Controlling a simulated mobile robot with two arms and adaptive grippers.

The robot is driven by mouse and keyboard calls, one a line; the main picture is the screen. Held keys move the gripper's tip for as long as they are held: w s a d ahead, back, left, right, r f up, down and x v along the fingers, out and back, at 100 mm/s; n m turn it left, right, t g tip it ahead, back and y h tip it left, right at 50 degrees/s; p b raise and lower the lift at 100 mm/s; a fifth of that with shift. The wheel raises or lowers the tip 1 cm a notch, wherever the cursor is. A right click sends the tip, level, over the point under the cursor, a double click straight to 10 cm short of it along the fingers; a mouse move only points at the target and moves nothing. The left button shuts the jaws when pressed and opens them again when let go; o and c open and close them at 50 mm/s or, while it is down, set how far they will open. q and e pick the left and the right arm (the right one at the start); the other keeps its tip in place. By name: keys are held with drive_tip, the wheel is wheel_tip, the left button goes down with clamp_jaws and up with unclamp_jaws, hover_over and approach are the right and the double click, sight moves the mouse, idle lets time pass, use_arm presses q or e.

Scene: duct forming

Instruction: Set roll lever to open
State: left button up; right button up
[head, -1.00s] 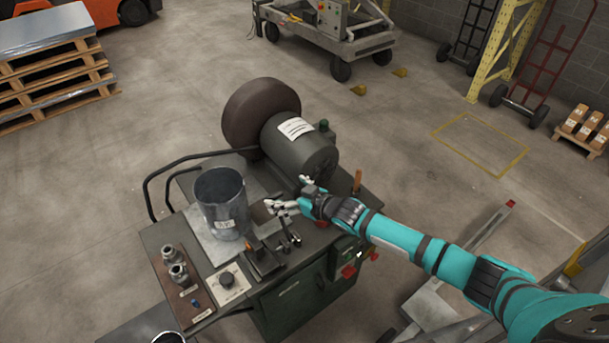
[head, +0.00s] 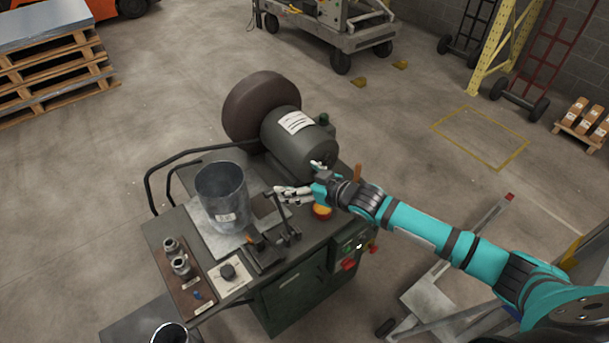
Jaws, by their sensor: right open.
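A dark lever (head: 281,219) stands on the front of the green forming machine (head: 305,290), between a black clamp-like block (head: 264,252) and my right gripper. I cannot read a label on it, so whether it is the roll lever or which setting it shows is unclear. My right gripper (head: 287,195) is open over the machine top, its pale fingers pointing left just behind and right of the lever's upper end. Whether they touch it cannot be told. My left gripper is out of view.
A grey metal cylinder (head: 221,193) stands on a plate left of the lever. A dark motor drum (head: 296,145) lies behind the gripper. An orange-yellow round part (head: 322,211) sits below my wrist.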

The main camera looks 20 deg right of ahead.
drive_tip(key=shift+s+d+r, duration=0.25)
drive_tip(key=shift+s+r, duration=0.1)
drive_tip(key=shift+r, duration=0.25)
drive_tip(key=shift+s+d+r, duration=0.2)
drive_tip(key=shift+s+r, duration=0.1)
drive_tip(key=shift+r, duration=0.25)
drive_tip(key=v, duration=1.2)
drive_tip(key=shift+d+f, duration=0.1)
